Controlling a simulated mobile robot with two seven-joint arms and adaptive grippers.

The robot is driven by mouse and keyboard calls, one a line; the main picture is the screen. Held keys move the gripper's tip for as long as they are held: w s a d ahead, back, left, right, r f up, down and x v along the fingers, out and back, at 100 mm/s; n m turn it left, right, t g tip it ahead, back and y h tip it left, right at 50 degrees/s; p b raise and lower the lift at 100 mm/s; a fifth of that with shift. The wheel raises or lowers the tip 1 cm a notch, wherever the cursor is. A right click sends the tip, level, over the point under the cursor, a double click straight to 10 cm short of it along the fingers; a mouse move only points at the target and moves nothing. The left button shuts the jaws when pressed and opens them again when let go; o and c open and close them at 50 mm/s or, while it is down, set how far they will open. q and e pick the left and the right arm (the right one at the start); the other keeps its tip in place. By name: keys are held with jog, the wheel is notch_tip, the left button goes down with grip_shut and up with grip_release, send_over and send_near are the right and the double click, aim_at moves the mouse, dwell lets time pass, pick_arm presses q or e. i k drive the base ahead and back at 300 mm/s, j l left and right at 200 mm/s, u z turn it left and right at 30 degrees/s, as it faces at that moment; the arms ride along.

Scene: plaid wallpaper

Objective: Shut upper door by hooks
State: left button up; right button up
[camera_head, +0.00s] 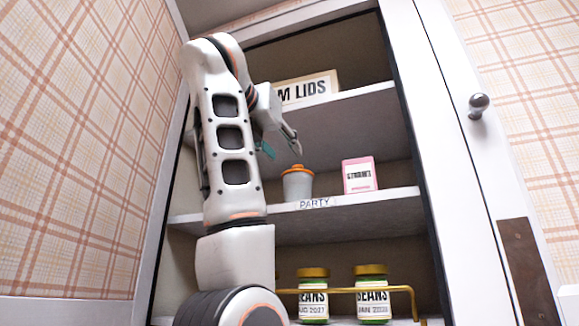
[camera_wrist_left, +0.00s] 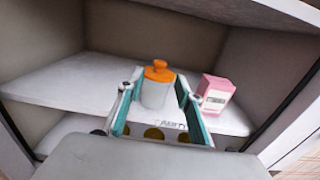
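An open cupboard (camera_head: 385,140) with several shelves fills the middle of the head view. A white panel (camera_head: 455,130) with a round metal knob (camera_head: 478,105) stands along its right side; I cannot tell whether it is the upper door. I cannot make out any hooks. My left gripper (camera_head: 283,150) is inside the cupboard opening, above the middle shelf. In the left wrist view the gripper (camera_wrist_left: 160,90) is open, its teal-lined fingers apart, with a grey canister with an orange lid (camera_wrist_left: 154,94) beyond them. My right gripper is not in view.
The canister (camera_head: 297,184) and a pink box (camera_head: 358,175) stand on the shelf labelled PARTY (camera_head: 390,197). A sign (camera_head: 307,88) is on the shelf above. Two jars of beans (camera_head: 313,297) stand below behind a brass rail (camera_head: 340,290). A brown plate (camera_head: 526,265) is at the lower right.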

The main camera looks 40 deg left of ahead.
aim_at(94, 94)
jog(key=k+l, duration=0.2)
jog(key=k, duration=0.3)
jog(key=k+l, duration=0.15)
jog(key=k, duration=0.3)
